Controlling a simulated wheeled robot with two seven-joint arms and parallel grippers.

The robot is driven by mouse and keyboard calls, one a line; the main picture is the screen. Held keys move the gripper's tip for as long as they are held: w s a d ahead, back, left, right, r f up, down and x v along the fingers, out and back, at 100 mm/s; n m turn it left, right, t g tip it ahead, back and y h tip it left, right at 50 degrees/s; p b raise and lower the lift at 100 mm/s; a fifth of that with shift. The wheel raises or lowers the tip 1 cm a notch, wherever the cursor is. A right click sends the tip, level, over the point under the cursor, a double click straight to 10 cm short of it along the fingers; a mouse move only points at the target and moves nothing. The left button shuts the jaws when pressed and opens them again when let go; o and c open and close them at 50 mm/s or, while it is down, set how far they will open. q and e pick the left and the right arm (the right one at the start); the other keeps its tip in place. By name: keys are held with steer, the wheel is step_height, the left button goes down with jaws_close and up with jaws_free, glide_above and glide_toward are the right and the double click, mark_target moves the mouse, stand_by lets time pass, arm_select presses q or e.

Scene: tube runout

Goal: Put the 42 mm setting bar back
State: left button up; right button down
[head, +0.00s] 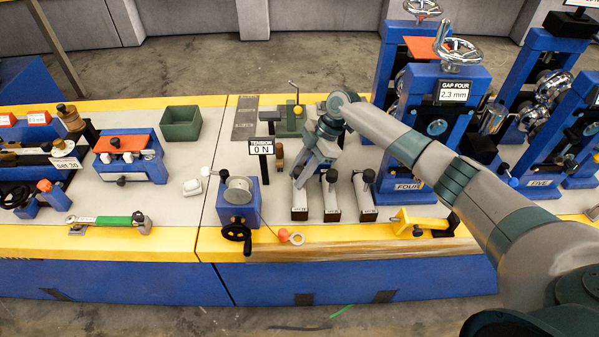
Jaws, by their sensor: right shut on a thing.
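Three grey setting bars stand side by side on the bench: the left bar (300,210), the middle bar (332,207) and the right bar (364,207). The middle and right bars show dark knobs on top. Their size labels are too small to read, so I cannot tell which is the 42 mm one. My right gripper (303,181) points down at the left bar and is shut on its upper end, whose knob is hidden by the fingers. I cannot tell whether that bar rests in its place or is slightly raised. My left gripper is not in view.
The blue "GAP FOUR 2.3 mm" stand (453,92) is at the right. A yellow clamp (420,221) lies right of the bars. A green bin (181,122) stands further left.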

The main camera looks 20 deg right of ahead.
steer(key=shift+f+b, duration=0.45)
steer(key=shift+f, duration=0.15)
steer(key=c, duration=1.4)
jaws_free()
steer(key=shift+o, duration=0.2)
steer(key=shift+r, duration=0.1)
